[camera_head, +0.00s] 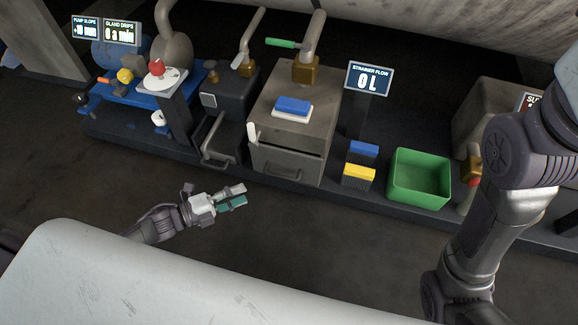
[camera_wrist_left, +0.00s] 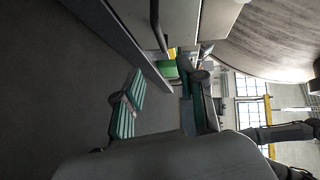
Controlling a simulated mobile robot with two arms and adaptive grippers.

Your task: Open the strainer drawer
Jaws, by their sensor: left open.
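A white lever (camera_head: 252,133) is at the cabinet's left front corner. My left gripper (camera_head: 232,197) is open and empty, below and left of the drawer handle and apart from it. Its teal-padded fingers also show in the left wrist view (camera_wrist_left: 160,104), spread apart with nothing between them. My right arm shows at the right, but its gripper is out of view.
A blue and white block (camera_head: 292,107) lies on the cabinet top. Blue (camera_head: 364,149) and yellow (camera_head: 359,173) blocks and a green bin (camera_head: 420,178) stand to the right. The floor before the cabinet is clear.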

